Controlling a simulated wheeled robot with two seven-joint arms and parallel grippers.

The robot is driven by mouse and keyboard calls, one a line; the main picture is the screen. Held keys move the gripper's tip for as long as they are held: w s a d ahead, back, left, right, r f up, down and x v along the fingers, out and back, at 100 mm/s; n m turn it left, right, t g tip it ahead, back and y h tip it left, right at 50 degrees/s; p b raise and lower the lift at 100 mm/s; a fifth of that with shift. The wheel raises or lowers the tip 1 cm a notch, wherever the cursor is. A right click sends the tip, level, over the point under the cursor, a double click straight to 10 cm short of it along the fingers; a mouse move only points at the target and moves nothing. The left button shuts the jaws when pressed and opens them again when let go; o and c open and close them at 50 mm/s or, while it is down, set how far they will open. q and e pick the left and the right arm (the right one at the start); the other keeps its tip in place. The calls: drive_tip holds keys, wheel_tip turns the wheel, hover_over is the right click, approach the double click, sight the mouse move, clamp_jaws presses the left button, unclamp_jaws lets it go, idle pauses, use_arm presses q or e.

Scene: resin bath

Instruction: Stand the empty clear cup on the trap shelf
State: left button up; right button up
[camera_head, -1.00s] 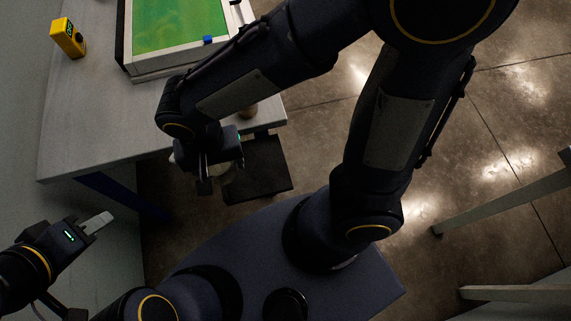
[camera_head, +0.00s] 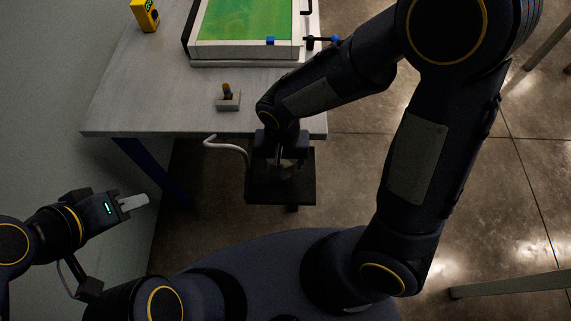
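The trap shelf (camera_head: 258,190) is a dark flat plate below the front edge of the table. A pale clear cup (camera_head: 287,170) shows partly under my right gripper (camera_head: 280,163), over the shelf. The gripper hides much of it, and I cannot tell whether its base touches the shelf. My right gripper points down and appears shut on the cup. My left gripper (camera_head: 132,203) is at the lower left, away from the shelf, with its pale fingers together and empty.
A pale table (camera_head: 150,100) carries a framed green bath (camera_head: 245,25), a yellow device (camera_head: 145,15) and a small grey block (camera_head: 228,101) with a brown-topped piece. A pale bent tube (camera_head: 225,145) ends near the shelf's left side. A wall is at left.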

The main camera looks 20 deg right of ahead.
sight(286, 165)
drive_tip(key=shift+w+d+f, duration=0.1)
drive_tip(key=shift+d+f, duration=0.1)
drive_tip(key=shift+f, duration=0.05)
drive_tip(key=f, duration=0.3)
drive_tip(key=shift+w+d+f+b, duration=0.15)
drive_tip(key=shift+w+d+b, duration=0.1)
drive_tip(key=shift+d+b, duration=0.1)
drive_tip(key=shift+a+f, duration=0.1)
drive_tip(key=shift+f, duration=0.2)
drive_tip(key=shift+f, duration=0.15)
drive_tip(key=o, duration=1)
